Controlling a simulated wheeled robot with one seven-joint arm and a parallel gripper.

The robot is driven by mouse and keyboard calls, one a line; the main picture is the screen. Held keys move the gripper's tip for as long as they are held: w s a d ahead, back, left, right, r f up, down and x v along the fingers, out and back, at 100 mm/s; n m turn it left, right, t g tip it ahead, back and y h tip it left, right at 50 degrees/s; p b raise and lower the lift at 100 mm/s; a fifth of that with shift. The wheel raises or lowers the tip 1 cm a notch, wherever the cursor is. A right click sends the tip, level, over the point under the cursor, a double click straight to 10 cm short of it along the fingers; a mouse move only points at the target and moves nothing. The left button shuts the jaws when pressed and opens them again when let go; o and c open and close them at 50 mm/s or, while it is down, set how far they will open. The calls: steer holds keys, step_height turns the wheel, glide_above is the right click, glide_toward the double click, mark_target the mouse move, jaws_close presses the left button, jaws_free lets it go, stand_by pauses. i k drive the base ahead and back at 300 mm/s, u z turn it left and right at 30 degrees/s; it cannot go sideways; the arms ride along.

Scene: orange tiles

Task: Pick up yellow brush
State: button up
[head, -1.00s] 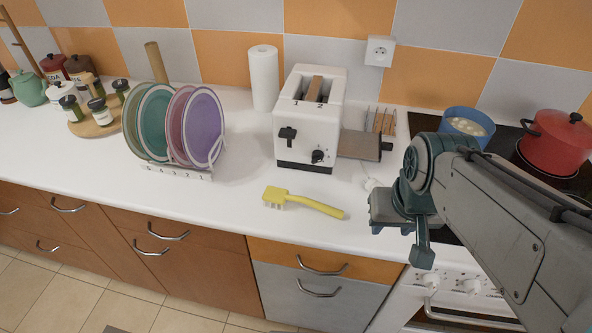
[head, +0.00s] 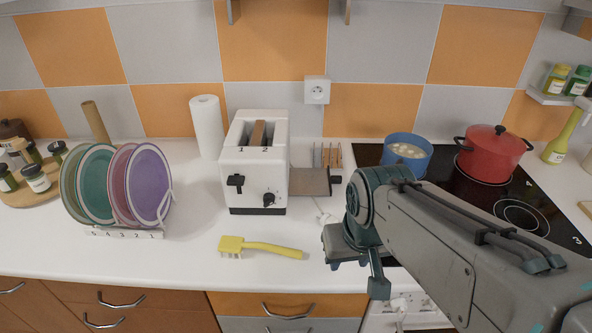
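The yellow brush (head: 262,247) lies on the white counter in front of the toaster, bristles down, its handle pointing right. Nothing touches it. My gripper (head: 358,268) is above the counter to the right of the brush handle, apart from it. A downward-pointing teal part shows at its near side, and I see nothing held in it. The gap between its fingers is not clearly visible from this angle.
The white toaster (head: 254,165) stands behind the brush. A plate rack (head: 125,233) is to the left. A blue pot (head: 407,154) and red pot (head: 492,155) stand on the black hob (head: 450,190). The counter around the brush is clear.

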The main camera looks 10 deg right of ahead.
mark_target(233, 245)
steer(key=z, duration=0.05)
steer(key=k, duration=0.5)
steer(key=u, duration=2.25)
steer(key=i, duration=1.85)
steer(key=z, duration=3.7)
